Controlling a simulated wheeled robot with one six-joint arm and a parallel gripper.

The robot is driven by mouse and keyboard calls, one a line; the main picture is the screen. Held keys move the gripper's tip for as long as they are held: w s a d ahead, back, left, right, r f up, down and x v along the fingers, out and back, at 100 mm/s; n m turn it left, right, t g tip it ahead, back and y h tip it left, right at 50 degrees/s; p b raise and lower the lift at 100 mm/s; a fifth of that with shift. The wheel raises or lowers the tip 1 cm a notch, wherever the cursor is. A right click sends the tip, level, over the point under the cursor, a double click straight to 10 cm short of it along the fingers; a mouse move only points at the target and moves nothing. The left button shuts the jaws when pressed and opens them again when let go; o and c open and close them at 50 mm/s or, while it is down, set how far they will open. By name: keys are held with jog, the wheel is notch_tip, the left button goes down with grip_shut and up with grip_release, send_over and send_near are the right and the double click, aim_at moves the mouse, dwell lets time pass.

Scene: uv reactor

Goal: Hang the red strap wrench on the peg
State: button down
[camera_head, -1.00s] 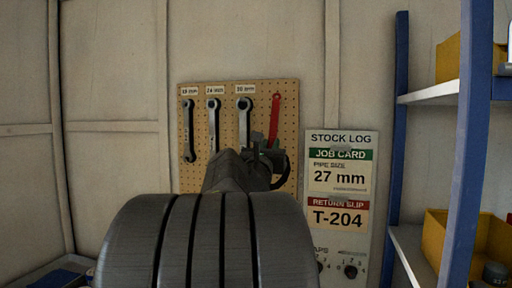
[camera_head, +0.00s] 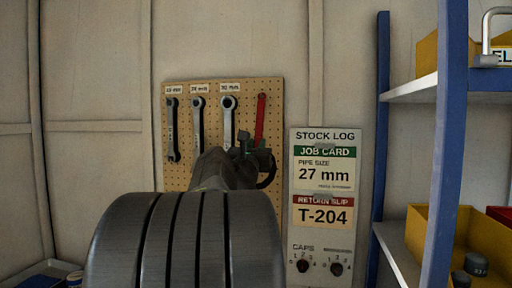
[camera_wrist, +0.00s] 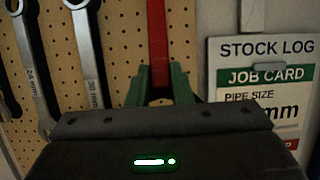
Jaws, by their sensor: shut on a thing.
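The red strap wrench (camera_head: 260,117) stands nearly upright in front of the right part of the pegboard (camera_head: 222,86), handle end up. Its red handle (camera_wrist: 157,38) also shows in the wrist view. My gripper (camera_head: 252,148) is shut on its lower part; the green fingers (camera_wrist: 160,86) flank the handle in the wrist view. A black loop (camera_head: 268,172), seemingly its strap, hangs below my gripper. The peg for it cannot be made out. I cannot tell whether the handle touches the board.
Several labelled steel wrenches hang left of it, the nearest being the 30 mm wrench (camera_head: 228,120). A stock log panel (camera_head: 325,138) with knobs is right of the board. Farther right, a blue-framed shelf (camera_head: 452,120) holds yellow bins (camera_head: 430,235).

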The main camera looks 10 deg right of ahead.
jog(key=c, duration=1.2)
grip_release()
jog(key=b+v, duration=0.4)
jog(key=v, duration=1)
jog(key=shift+w, duration=0.15)
